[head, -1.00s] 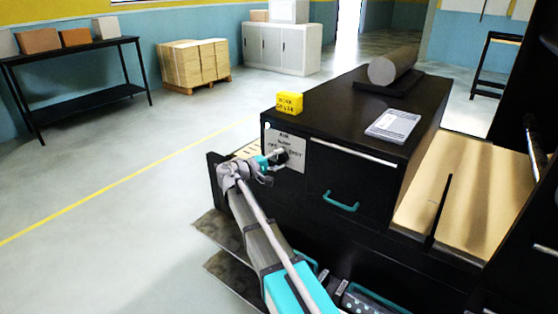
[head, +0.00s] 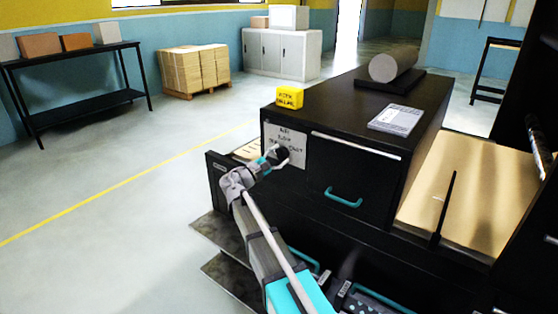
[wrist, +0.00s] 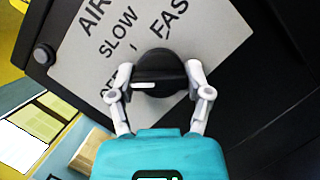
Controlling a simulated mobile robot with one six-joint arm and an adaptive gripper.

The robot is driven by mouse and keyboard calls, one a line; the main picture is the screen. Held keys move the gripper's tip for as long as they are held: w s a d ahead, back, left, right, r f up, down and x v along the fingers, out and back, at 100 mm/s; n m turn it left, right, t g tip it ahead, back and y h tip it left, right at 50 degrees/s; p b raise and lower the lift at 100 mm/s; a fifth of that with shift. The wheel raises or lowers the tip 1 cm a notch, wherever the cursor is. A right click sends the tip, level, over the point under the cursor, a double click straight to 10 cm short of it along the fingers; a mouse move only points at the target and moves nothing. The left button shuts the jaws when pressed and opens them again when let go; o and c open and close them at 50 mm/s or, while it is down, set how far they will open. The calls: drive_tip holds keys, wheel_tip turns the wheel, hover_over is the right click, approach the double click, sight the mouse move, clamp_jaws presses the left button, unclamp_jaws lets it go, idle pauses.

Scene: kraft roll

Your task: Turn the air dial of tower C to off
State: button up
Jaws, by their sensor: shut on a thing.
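The air dial (wrist: 158,68) is a black round knob with a raised grip bar and a white line. It sits on a pale label plate (wrist: 90,60) reading AIR, SLOW and FAST, with OFF partly hidden behind a finger. The white line lies to the left on the bar, toward the OFF lettering. My gripper (wrist: 157,90) is shut on the dial, one finger at each side. In the head view the dial (head: 284,157) is at the front left of the black cabinet, with my gripper at it. I cannot read a tower letter.
A teal drawer handle (head: 343,197) is right of the dial. A yellow block (head: 290,98), a pale printed sheet (head: 395,120) and a grey roll (head: 394,64) are on the cabinet top. Open floor (head: 110,225) lies to the left.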

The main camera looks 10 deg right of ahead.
drive_tip(key=shift+n+t+b, duration=0.5)
drive_tip(key=shift+n+t, duration=0.4)
drive_tip(key=shift+n, duration=1.2)
drive_tip(key=o, duration=1.2)
drive_tip(key=shift+c, duration=0.2)
